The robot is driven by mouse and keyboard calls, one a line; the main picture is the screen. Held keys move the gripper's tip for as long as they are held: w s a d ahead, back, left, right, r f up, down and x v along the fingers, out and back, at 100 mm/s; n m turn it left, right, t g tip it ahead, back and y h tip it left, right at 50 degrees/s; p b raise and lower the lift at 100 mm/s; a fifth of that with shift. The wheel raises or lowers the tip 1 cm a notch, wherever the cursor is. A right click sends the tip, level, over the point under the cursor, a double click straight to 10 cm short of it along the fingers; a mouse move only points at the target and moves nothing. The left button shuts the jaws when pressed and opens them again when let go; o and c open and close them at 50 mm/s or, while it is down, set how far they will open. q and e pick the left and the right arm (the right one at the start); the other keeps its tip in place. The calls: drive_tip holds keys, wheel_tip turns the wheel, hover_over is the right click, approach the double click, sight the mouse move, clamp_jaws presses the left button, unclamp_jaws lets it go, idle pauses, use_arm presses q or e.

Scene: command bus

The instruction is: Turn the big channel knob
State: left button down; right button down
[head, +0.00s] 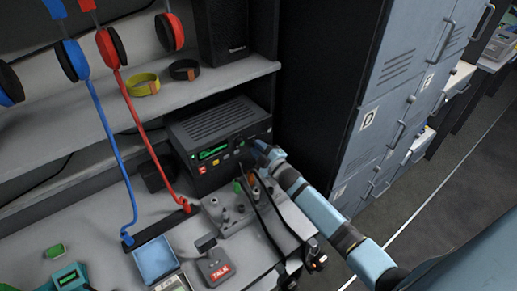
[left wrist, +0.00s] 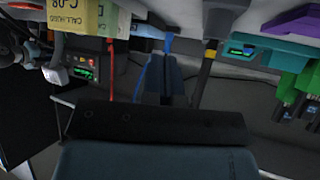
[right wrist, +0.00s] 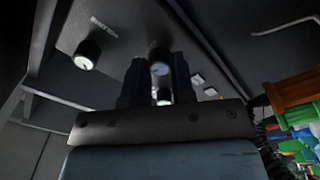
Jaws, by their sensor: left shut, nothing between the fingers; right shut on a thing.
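The dark radio unit (head: 220,128) stands on the desk under the shelf, with a lit green display (head: 213,152) and small coloured buttons on its front. My right gripper (head: 262,150) is at the right end of that front and covers the knobs there in the head view. In the right wrist view, the big channel knob (right wrist: 159,60), round and dark with a pale face, sits between the fingers of my right gripper (right wrist: 159,75), which is shut on it. My left gripper (left wrist: 167,70) is shut and empty, away from the radio; the head view does not show it.
A second round knob (right wrist: 87,54) is beside the held one. A grey panel with levers (head: 228,212) and a TALK box (head: 216,268) stand in front of the radio. Headsets hang from the shelf at left. Grey lockers (head: 395,100) rise at the right.

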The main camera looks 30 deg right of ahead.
drive_tip(key=c, duration=1)
unclamp_jaws()
drive_tip(key=shift+o, duration=0.2)
use_arm(q)
drive_tip(key=shift+d+f+b, duration=0.3)
drive_tip(key=shift+f+b, duration=0.65)
drive_tip(key=shift+b, duration=0.1)
use_arm(e)
drive_tip(key=s+d, duration=0.2)
drive_tip(key=s, duration=1.1)
drive_tip(key=shift+s+f, duration=0.35)
use_arm(q)
drive_tip(key=shift+a, duration=0.1)
use_arm(e)
drive_tip(key=shift+d, duration=0.1)
